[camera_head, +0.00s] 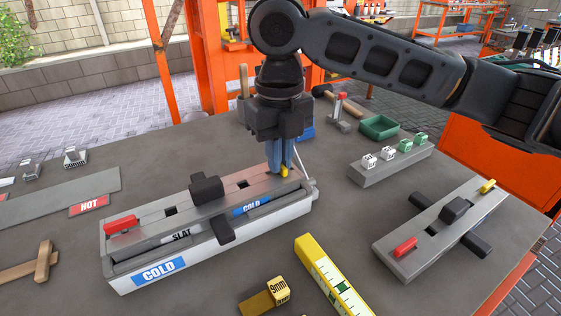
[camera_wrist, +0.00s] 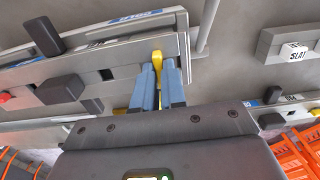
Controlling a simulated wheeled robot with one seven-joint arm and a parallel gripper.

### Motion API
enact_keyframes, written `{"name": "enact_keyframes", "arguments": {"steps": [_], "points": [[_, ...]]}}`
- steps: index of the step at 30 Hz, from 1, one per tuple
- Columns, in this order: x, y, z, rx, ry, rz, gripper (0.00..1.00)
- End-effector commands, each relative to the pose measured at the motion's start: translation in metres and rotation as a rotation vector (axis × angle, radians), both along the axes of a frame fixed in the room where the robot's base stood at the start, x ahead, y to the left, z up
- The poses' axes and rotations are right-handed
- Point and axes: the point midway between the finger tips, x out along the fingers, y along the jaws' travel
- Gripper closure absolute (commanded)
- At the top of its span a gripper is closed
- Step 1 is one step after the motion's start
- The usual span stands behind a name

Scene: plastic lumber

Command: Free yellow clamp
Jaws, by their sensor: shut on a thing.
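The yellow clamp (camera_head: 284,170) stands at the right end of the long grey fixture labelled COLD (camera_head: 210,235). My gripper (camera_head: 280,166) points down over that end, its blue fingers closed on the yellow clamp. In the wrist view the yellow clamp (camera_wrist: 157,61) shows between the fingertips of my gripper (camera_wrist: 159,75), at the fixture's edge. The fingers hide part of the clamp, and I cannot tell whether it still bears on the fixture. A slat (camera_head: 181,235) lies in the fixture. A red clamp (camera_head: 121,224) sits at its left end.
A second fixture (camera_head: 425,235) with red and yellow clamps stands at the right. A yellow gauge bar (camera_head: 330,275) and a 9mm block (camera_head: 278,289) lie in front. A block rack (camera_head: 392,164) and green tray (camera_head: 379,127) stand behind. A HOT plate (camera_head: 60,196) lies at the left.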

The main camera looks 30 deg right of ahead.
Motion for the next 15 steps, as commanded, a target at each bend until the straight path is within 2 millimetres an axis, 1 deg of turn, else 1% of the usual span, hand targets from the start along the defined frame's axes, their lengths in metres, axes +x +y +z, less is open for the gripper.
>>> {"name": "enact_keyframes", "arguments": {"steps": [9, 11, 15], "points": [[0.0000, 0.0003, -0.0004, 0.001, 0.000, 0.017, 1.00], [0.0000, 0.0004, -0.0009, 0.001, 0.000, 0.058, 1.00], [0.0001, 0.0004, -0.0014, 0.000, -0.001, 0.227, 1.00]]}}
